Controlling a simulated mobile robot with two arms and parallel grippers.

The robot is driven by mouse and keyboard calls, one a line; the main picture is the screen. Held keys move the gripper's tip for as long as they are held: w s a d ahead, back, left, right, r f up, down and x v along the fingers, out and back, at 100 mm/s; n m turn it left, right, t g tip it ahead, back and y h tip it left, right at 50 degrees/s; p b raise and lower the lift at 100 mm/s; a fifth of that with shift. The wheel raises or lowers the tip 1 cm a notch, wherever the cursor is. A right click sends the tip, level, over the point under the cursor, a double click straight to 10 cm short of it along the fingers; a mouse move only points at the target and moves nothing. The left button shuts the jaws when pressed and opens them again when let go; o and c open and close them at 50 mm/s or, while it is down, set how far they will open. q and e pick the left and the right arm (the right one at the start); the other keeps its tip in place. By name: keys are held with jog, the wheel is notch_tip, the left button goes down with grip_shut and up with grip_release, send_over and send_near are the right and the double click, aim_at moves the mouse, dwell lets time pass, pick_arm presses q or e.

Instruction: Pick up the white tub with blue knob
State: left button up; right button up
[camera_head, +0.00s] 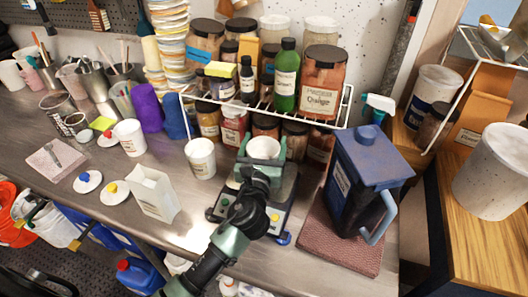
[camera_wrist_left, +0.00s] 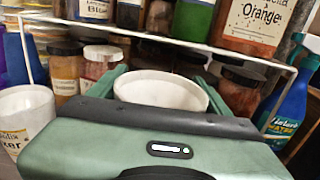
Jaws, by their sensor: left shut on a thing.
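My left gripper (camera_head: 262,152) comes in from the bottom over the bench and is shut on a white tub (camera_head: 263,147), with a green finger on each side of it. In the left wrist view the same white tub (camera_wrist_left: 165,88) shows beyond the gripper's green body, its lower part hidden. No blue knob shows on this tub. A round white lid with a blue knob (camera_head: 88,181) lies on the bench at left. My right gripper is not in view.
A wire rack (camera_head: 342,117) with several jars stands just behind the tub. A labelled white cup (camera_head: 201,160) is close at left, and a big dark-blue jug (camera_head: 362,175) at right. A scale-like device (camera_head: 284,210) sits below my gripper.

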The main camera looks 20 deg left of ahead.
pick_arm(q)
notch_tip(320, 180, up, 20)
jog(key=p, duration=0.2)
